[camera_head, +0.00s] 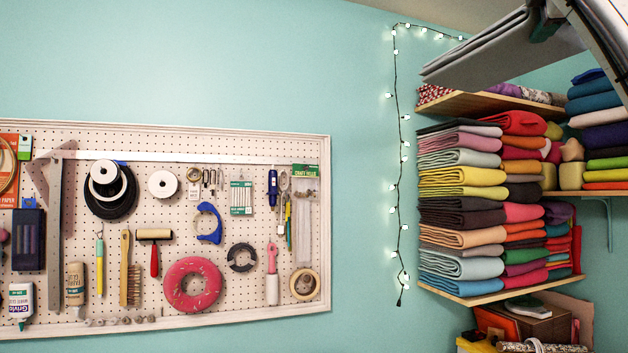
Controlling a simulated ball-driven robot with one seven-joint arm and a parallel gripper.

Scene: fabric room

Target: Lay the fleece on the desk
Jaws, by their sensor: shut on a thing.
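A folded light grey fleece (490,55) hangs in the air at the upper right, its layers tilted up toward the right. My gripper (545,22) is at the top right, shut on the fleece's right end. Only part of the gripper shows, as the frame's top edge cuts it off. The fleece is in front of the wall and above the upper shelf in the picture. The desk is not in view.
Wooden shelves (470,293) on the right hold stacks of folded fabric (462,205). A pegboard (225,245) with tools hangs on the left of the teal wall. A string of lights (397,150) hangs between them. A box (535,325) stands at the lower right.

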